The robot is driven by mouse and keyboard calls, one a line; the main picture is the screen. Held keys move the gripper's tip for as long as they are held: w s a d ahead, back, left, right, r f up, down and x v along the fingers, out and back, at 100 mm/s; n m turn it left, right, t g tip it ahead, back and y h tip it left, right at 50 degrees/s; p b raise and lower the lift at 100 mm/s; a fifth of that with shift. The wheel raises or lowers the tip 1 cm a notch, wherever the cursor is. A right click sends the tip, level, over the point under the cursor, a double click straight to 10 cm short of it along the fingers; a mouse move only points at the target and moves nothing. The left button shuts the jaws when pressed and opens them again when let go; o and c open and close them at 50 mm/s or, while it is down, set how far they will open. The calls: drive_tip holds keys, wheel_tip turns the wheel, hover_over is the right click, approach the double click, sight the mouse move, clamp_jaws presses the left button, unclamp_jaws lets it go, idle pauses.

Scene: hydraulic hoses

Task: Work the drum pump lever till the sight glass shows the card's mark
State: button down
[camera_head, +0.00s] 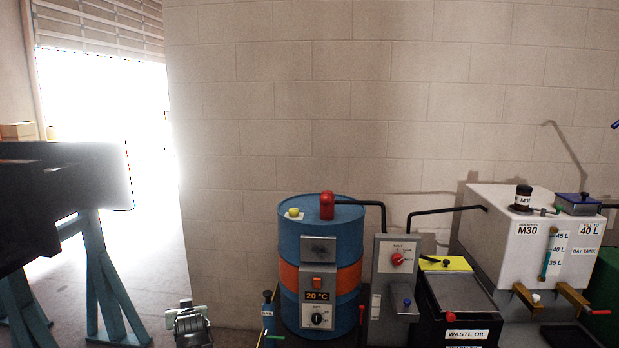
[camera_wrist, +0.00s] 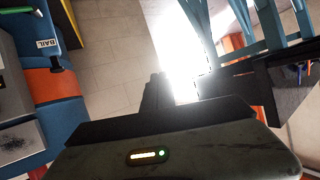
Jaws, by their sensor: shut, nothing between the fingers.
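The sight glass (camera_head: 546,263) is a thin upright tube on the front of the white day tank (camera_head: 495,259). Blue-green shows in its lower part, near the 40 L line, but the exact level is too small to read. The card (camera_head: 590,229) on the tank reads FILL TO 40 L. My gripper (camera_head: 190,315) is low, left of the blue drum (camera_head: 319,222). Its fingers (camera_wrist: 157,84) are shut and empty in the wrist view, apart from everything.
The drum has an orange band and a 20 °C panel. A grey switch box (camera_head: 395,255) and the black WASTE OIL box (camera_head: 455,305) stand between drum and tank. A dark beam on blue trestles (camera_head: 100,280) stands left. Bare floor (camera_head: 60,265) lies near the doorway.

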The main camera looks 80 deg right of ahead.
drive_tip(key=s+d+r+m+g+h+p, duration=0.1)
drive_tip(key=s+d+r+m+h+p, duration=0.3)
drive_tip(key=s+d+r, duration=1)
drive_tip(key=s+d+r+m+g+h+p, duration=0.2)
drive_tip(key=s+r, duration=0.6)
drive_tip(key=s, duration=0.4)
drive_tip(key=s+d+r+m+g+h+p, duration=0.2)
drive_tip(key=s+r+h, duration=0.4)
drive_tip(key=s+r, duration=0.3)
drive_tip(key=s+d+g+p, duration=0.1)
drive_tip(key=s+p, duration=0.1)
drive_tip(key=s, duration=0.2)
drive_tip(key=shift+s+r+g+h+p, duration=0.2)
drive_tip(key=shift+g+h+p, duration=0.1)
drive_tip(key=shift+g, duration=0.1)
